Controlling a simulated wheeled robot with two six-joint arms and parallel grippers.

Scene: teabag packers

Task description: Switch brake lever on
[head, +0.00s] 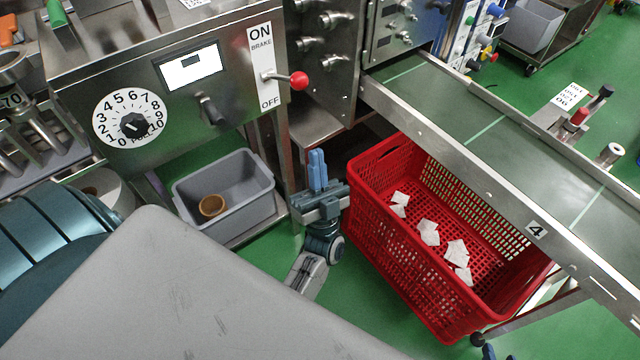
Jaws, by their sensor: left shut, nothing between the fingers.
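The brake lever (283,78) is a short metal rod with a red ball knob, on the front of the steel machine panel. It sticks out to the right from a white strip (262,60) marked ON at the top and OFF at the bottom. The rod looks roughly level in this view, so I cannot tell its setting. My left gripper (317,160) has its blue fingers together, pointing up and empty. It appears below the lever, apart from it, between the grey bin and the red crate.
A numbered dial (132,118), a small display (190,67) and a black handle (211,110) share the panel. A grey bin (187,205) holds a brown round object. A red crate (365,228) with white packets stands beside the conveyor (500,130).

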